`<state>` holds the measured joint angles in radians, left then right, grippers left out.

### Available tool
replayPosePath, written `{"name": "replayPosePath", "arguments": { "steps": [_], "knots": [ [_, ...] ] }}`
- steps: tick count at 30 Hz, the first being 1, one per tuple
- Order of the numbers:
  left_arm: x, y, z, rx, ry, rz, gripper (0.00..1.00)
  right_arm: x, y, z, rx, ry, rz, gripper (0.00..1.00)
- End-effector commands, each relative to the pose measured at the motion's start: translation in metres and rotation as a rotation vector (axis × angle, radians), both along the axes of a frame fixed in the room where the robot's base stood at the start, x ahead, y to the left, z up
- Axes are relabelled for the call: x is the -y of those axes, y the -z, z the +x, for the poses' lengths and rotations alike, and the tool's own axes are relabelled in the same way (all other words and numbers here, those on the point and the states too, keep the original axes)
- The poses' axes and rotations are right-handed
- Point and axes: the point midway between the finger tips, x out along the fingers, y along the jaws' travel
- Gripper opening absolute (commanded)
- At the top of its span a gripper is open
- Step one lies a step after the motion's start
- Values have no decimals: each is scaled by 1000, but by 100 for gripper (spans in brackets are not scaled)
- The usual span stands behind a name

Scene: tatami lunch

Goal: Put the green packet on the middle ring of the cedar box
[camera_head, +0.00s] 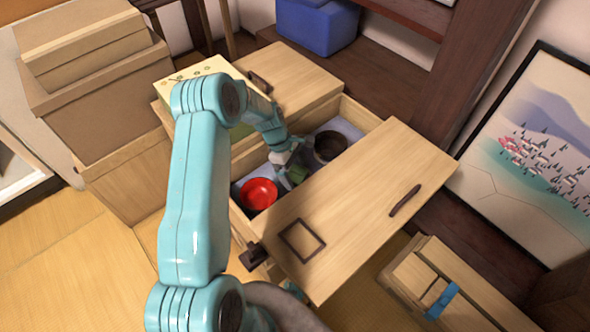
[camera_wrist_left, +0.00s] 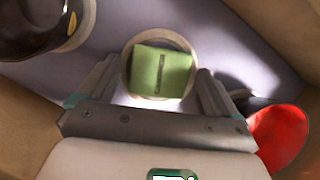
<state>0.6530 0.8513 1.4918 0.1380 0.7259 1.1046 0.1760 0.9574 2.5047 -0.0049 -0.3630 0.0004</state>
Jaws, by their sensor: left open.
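The cedar box (camera_head: 235,215) stands open, with a grey-lavender floor inside. The green packet (camera_wrist_left: 160,72) lies on a pale round ring (camera_wrist_left: 126,78) on that floor, between a red bowl and a dark bowl. A bit of green (camera_head: 299,174) shows beside my gripper in the head view. My left gripper (camera_head: 288,168) reaches down into the box. In the left wrist view its open fingers (camera_wrist_left: 155,85) are on either side of the packet's near edge, with gaps visible and nothing gripped. My right gripper is not in view.
The red bowl (camera_head: 258,194) and dark bowl (camera_head: 329,147) flank my gripper inside the box. A wooden panel (camera_head: 370,190) covers the box's right part. Box walls enclose the space. A low wooden crate (camera_head: 425,280) with a blue band stands at lower right.

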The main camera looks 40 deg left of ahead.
Motion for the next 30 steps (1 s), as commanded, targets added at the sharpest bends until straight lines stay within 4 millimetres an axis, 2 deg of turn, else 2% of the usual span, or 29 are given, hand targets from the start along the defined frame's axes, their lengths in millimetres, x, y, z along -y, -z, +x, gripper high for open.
{"name": "replayPosePath", "arguments": {
  "steps": [5,12,16,21,30],
  "knots": [
    [-8,-24,-2,3,-2,3,93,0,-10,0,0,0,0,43],
    [-29,-77,-8,3,-2,3,93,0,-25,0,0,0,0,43],
    [-37,-98,-11,1,-1,2,93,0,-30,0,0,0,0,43],
    [-43,-111,-14,0,0,0,93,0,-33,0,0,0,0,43],
    [-44,-113,-14,0,0,0,93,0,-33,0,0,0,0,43]
  ]
}}
